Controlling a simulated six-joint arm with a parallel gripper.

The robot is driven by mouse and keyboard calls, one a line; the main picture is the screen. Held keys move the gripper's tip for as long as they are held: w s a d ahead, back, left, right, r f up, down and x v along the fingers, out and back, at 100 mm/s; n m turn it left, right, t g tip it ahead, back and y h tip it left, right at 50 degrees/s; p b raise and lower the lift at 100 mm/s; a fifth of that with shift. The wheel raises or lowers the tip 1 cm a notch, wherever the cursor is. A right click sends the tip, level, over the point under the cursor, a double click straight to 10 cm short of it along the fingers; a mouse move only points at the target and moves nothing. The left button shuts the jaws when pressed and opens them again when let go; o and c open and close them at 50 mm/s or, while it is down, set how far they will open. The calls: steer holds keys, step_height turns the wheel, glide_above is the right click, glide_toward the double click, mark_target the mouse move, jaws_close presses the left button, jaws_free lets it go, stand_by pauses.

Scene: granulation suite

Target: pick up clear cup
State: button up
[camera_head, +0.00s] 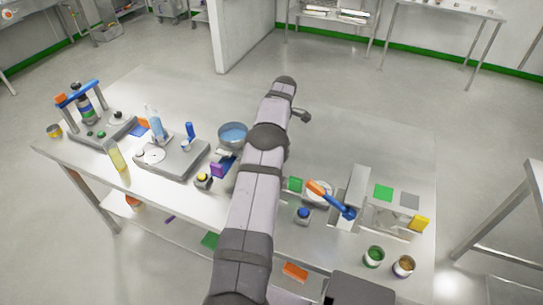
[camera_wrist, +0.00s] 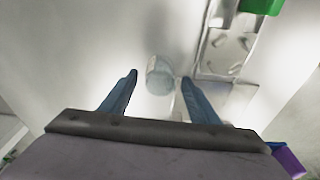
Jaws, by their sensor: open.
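The clear cup (camera_wrist: 160,80) shows in the wrist view as a small, pale, see-through cup on a light surface. It lies in line with the gap between the two blue fingers of my gripper (camera_wrist: 160,78). The fingers are apart, with nothing held. The cup appears a little beyond the fingertips, but the exact distance cannot be told. In the head view I cannot make out the cup, and my arm covers the middle of the table (camera_head: 340,130).
In the wrist view a metal fixture (camera_wrist: 228,52) and a green block (camera_wrist: 262,5) lie right of the cup; a purple object (camera_wrist: 287,160) is at lower right. In the head view a blue bowl (camera_head: 233,132) stands left of my arm. The table's far right is clear.

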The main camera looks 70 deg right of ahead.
steer(key=shift+w+f+p, duration=0.2)
steer(key=shift+f+p, duration=0.15)
steer(key=shift+f, duration=1.1)
steer(key=c, duration=1.2)
steer(key=shift+r, duration=0.2)
steer(key=shift+r+b, duration=0.35)
steer(key=shift+r, duration=0.2)
steer(key=shift+r+p, duration=1.95)
steer(key=shift+r, duration=6.35)
